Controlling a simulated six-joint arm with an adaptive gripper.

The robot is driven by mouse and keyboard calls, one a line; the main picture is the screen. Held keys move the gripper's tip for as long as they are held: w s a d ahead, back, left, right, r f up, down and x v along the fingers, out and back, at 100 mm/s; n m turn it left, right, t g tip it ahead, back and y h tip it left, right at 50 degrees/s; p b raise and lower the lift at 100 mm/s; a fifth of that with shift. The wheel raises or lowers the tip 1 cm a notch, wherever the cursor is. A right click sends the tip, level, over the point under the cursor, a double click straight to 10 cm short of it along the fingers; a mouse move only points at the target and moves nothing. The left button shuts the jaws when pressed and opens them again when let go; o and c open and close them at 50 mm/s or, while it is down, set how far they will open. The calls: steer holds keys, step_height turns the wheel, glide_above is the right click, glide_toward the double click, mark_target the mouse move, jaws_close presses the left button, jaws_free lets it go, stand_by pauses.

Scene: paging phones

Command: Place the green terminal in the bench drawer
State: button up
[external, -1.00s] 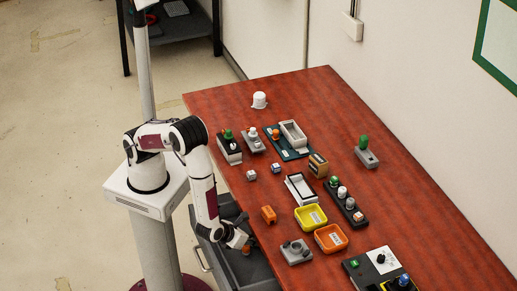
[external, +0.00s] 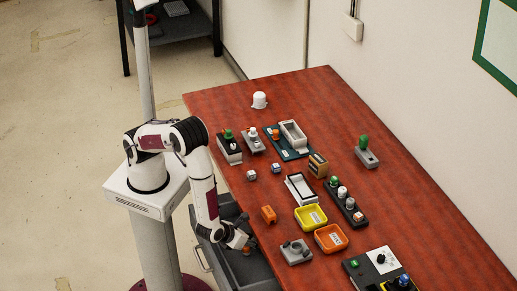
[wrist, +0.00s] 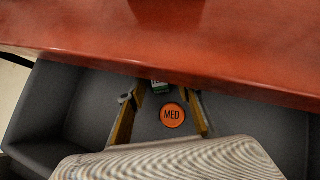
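My gripper (wrist: 163,114) is inside the open grey bench drawer (wrist: 75,110), its two yellow-edged fingers apart. Between them is an orange disc marked MED (wrist: 172,115), with a visible gap on the left side. A small green item with a white label (wrist: 160,87) sits just beyond it, partly cut off by the table edge; it may be the green terminal, but I cannot tell. In the external view my gripper (external: 246,247) is low over the drawer (external: 262,272) at the bench's left edge. Other green-topped pieces stand on the bench (external: 228,134), (external: 363,143).
The red bench top (external: 420,200) overhangs the drawer's far side. Near that edge stand an orange block (external: 268,215), a grey fixture (external: 296,252), a yellow tray (external: 298,222) and an orange tray (external: 345,246).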

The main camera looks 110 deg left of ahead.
steer(key=shift+r, duration=0.15)
steer(key=v, duration=1.2)
stand_by(0.5)
steer(key=s+a+r+n+h, duration=0.2)
steer(key=s+a+r+n, duration=0.1)
steer(key=s+r+n, duration=0.2)
steer(key=s+a+r+n+t+h, duration=0.1)
steer(key=s+a+r+n+h, duration=0.2)
steer(key=s+r+n, duration=0.3)
steer(key=s+a+r+n+t+h, duration=0.1)
steer(key=s+a+r+n+h, duration=0.2)
steer(key=s+r+n, duration=0.3)
step_height(320, 180, up, 10)
steer(key=n, duration=0.5)
